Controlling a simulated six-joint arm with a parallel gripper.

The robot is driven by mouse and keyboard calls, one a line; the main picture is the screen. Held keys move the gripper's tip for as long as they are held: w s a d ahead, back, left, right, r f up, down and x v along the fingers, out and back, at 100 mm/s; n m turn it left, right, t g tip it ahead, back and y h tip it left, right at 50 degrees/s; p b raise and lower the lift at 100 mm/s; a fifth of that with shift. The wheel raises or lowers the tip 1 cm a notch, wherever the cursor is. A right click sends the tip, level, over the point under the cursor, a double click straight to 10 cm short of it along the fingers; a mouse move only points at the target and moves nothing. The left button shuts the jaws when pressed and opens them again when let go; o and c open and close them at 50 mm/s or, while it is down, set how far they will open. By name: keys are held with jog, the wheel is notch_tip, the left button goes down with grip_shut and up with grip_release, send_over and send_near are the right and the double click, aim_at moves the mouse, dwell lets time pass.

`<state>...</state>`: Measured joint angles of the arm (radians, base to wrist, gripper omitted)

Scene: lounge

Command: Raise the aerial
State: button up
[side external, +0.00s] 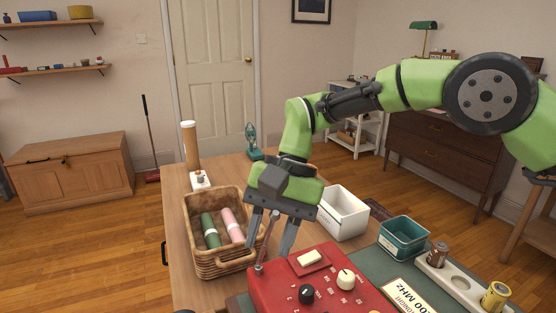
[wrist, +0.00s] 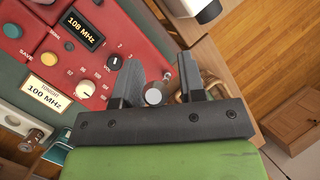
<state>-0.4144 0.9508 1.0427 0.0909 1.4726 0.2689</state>
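The red radio (side external: 318,284) stands at the front of the table, with knobs, a cream button and scale marks on top. I cannot tell whether either finger touches the aerial.
A wicker basket (side external: 222,270) holding green and pink rolls stands left of my gripper. A white box (side external: 344,213) and a teal bin (side external: 404,239) are to the right.

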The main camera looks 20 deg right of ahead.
jog(key=shift+s, duration=0.25)
notch_tip(320, 180, up, 11)
jog(key=d+n+t+h, duration=0.1)
jog(key=n+h, duration=0.2)
jog(key=shift+w+r+n+t+h, duration=0.15)
jog(key=shift+r+n+t+h, duration=0.05)
jog(key=shift+n+t+h, duration=0.1)
jog(key=shift+d, duration=0.1)
